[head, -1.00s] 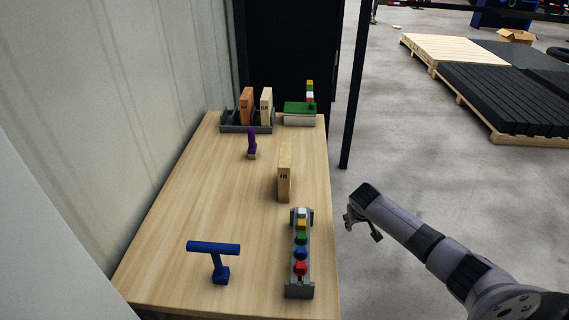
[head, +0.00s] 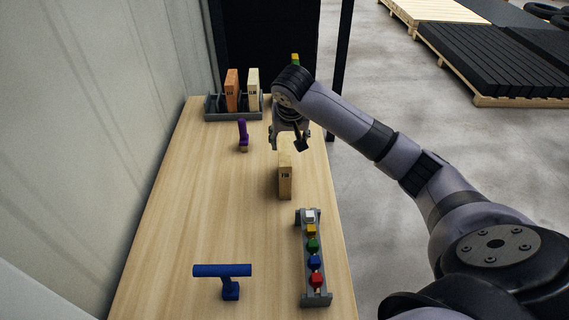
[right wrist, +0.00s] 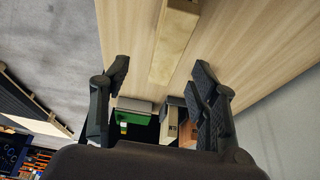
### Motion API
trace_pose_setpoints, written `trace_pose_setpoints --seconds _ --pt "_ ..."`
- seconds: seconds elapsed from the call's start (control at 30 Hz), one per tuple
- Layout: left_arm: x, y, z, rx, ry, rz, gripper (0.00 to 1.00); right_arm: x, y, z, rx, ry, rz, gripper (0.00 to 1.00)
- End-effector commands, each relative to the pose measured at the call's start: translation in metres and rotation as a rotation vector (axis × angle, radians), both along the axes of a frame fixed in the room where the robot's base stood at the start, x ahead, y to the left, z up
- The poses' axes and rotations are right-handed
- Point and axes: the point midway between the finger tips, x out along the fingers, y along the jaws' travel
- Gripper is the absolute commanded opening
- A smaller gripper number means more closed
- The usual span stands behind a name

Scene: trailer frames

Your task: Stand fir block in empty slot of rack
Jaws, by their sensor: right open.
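The fir block (head: 285,181), a pale upright wooden block with dark lettering, stands on the table's right half. The grey rack (head: 213,113) is at the table's far left and holds an orange-brown block (head: 232,90) and a pale block (head: 253,90) upright; bare rack shows left of them. My left gripper is out of view.
A grey holder (head: 317,298) with several coloured pieces stands at the front right. A blue T-shaped object (head: 230,280) stands at the front left, a purple item (head: 242,135) near the rack. A green item (right wrist: 132,118) shows in the wrist view. The table's left middle is clear.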

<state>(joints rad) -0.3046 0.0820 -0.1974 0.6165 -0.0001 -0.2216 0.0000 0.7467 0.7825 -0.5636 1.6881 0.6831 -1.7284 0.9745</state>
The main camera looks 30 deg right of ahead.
Motion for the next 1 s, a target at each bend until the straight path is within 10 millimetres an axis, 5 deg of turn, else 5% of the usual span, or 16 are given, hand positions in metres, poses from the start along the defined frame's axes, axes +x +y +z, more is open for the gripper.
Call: trace_pose_setpoints --seconds 0.1,0.2,0.53,0.8,1.0 --pt "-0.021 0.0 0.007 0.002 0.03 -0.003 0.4 0.008 -0.005 -0.023 0.001 0.004 0.001 0.55" --pt "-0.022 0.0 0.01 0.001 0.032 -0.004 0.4 0.014 -0.008 -0.04 0.001 0.003 0.001 0.55" --pt "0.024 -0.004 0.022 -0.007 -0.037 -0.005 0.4 0.025 -0.012 -0.064 0.001 0.002 0.001 0.55" --pt "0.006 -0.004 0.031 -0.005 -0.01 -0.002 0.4 0.04 -0.015 -0.098 0.0 0.001 0.001 0.55" --pt "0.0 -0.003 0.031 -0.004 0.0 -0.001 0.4 0.041 -0.017 -0.104 0.0 -0.001 0.002 0.55"
